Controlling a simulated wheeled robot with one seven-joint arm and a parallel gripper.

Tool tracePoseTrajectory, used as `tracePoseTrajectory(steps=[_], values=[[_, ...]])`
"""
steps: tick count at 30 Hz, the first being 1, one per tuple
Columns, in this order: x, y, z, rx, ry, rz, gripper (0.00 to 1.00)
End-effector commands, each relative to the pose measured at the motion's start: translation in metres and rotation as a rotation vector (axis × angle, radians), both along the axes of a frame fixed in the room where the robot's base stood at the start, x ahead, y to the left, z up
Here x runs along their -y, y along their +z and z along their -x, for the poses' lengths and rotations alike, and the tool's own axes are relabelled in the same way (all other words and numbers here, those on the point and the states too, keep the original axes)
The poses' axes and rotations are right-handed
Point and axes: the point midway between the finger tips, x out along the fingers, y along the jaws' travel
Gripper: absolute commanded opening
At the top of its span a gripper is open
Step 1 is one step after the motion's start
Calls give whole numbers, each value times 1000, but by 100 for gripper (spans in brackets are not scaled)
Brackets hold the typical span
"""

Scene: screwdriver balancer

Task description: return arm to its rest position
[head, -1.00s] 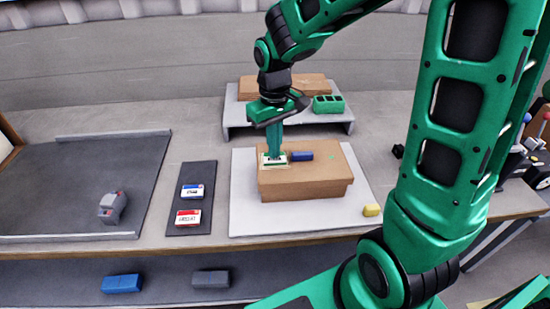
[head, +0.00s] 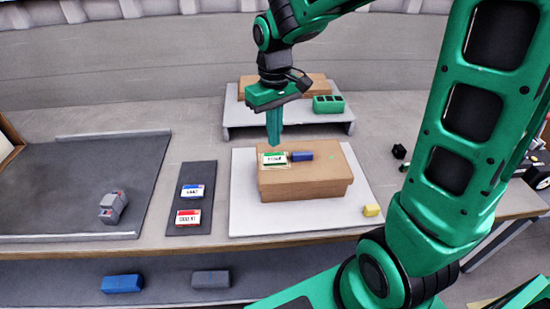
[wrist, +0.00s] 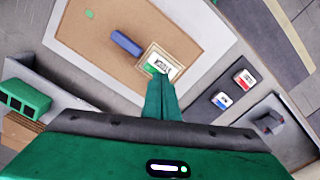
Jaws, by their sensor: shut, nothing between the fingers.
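My gripper (head: 273,143) is shut and empty. In the head view it hangs just above a cardboard box (head: 305,185), over its back left part. A green-and-white label card (head: 274,159) lies on the box top at the left, beside a blue block (head: 301,156). In the wrist view my shut fingers (wrist: 161,78) point at the label card (wrist: 159,66), and the blue block (wrist: 126,43) lies beside it. The fingertips look apart from the card in the head view.
A raised shelf (head: 238,119) behind holds a green tray (head: 328,104) and another cardboard box. A dark strip (head: 190,172) with blue and red label cards lies left.

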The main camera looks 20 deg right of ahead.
Motion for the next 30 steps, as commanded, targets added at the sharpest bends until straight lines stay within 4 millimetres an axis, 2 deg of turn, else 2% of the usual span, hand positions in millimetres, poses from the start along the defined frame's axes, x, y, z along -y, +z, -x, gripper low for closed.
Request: tracePoseTrajectory(steps=[6, 20, 23, 26, 30], values=[[0, 8, 0, 0, 0, 0, 0], [2, 9, 1, 0, -5, 1, 0], [16, 12, 9, 3, -41, 11, 0], [46, 18, 30, 7, -127, 27, 0], [100, 27, 80, 10, -306, 46, 0]])
